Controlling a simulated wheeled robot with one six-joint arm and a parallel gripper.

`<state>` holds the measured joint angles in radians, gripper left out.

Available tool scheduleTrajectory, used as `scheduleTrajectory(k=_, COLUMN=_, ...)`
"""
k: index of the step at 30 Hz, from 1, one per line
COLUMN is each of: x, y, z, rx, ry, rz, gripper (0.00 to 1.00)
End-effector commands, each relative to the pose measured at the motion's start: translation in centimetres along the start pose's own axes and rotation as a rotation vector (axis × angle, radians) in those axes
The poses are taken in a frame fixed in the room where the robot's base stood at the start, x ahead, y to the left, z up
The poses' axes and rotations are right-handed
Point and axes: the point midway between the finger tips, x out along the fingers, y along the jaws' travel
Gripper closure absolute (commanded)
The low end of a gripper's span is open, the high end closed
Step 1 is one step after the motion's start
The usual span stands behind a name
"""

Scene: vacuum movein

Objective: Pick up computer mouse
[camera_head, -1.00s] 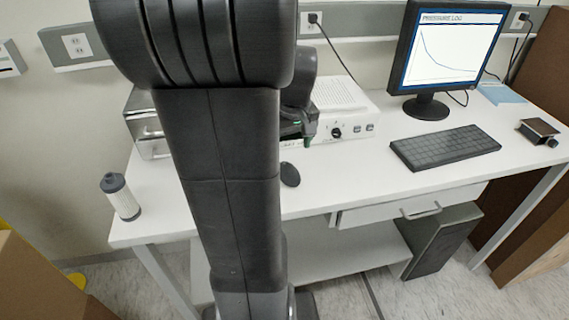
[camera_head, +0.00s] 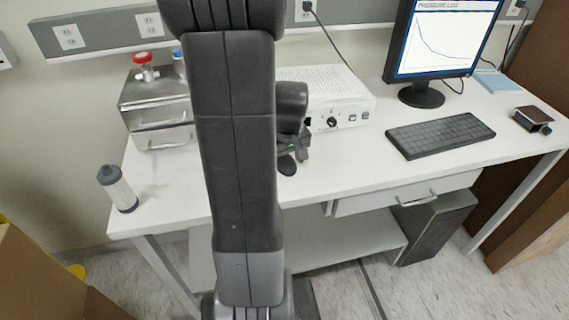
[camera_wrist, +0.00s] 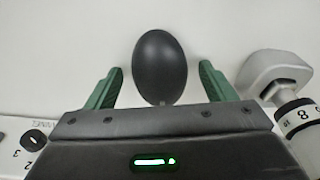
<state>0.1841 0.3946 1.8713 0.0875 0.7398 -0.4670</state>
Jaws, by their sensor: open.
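The computer mouse is a dark, egg-shaped thing (camera_wrist: 160,68) on the white desk. In the wrist view it lies between and slightly beyond the two green fingertips of my gripper (camera_wrist: 161,80), with a gap on each side. My gripper is open and empty. In the head view the mouse (camera_head: 286,165) shows just below my gripper (camera_head: 296,150), partly hidden by it and close to my arm. The height of the fingers above the desk is hard to tell.
A metal drawer unit (camera_head: 150,115) and a filter cylinder (camera_head: 117,188) are left. A keyboard (camera_head: 440,135) and monitor (camera_head: 443,40) are right.

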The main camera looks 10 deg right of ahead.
Motion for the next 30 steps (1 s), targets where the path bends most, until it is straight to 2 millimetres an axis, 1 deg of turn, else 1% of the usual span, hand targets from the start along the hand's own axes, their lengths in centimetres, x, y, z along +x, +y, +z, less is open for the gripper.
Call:
scheduleTrajectory(k=2, x=0.0, y=0.0, z=0.0, rx=0.0, ry=0.0, rz=0.0, gripper=0.23)
scheduleTrajectory(k=3, x=0.0, y=0.0, z=0.0, rx=0.0, ry=0.0, rz=0.0, gripper=0.25)
scheduleTrajectory(k=5, x=0.0, y=0.0, z=0.0, rx=0.0, ry=0.0, rz=0.0, gripper=0.37)
scheduleTrajectory(k=6, x=0.0, y=0.0, z=0.0, rx=0.0, ry=0.0, rz=0.0, gripper=0.45)
scheduleTrajectory(k=10, x=0.0, y=0.0, z=0.0, rx=0.0, ry=0.0, rz=0.0, gripper=0.7)
scheduleTrajectory(k=11, x=0.0, y=0.0, z=0.0, rx=0.0, ry=0.0, rz=0.0, gripper=0.72)
scheduleTrajectory(k=20, x=-0.1, y=0.0, z=0.0, rx=0.0, ry=0.001, rz=0.0, gripper=0.72)
scheduleTrajectory(k=23, x=-0.6, y=0.0, z=-0.2, rx=0.0, ry=0.003, rz=0.001, gripper=0.72)
scheduleTrajectory(k=26, x=-1.8, y=0.1, z=-0.4, rx=0.0, ry=0.006, rz=0.002, gripper=0.72)
scheduleTrajectory(k=30, x=-4.5, y=0.1, z=-0.8, rx=-0.001, ry=0.007, rz=0.003, gripper=0.72)
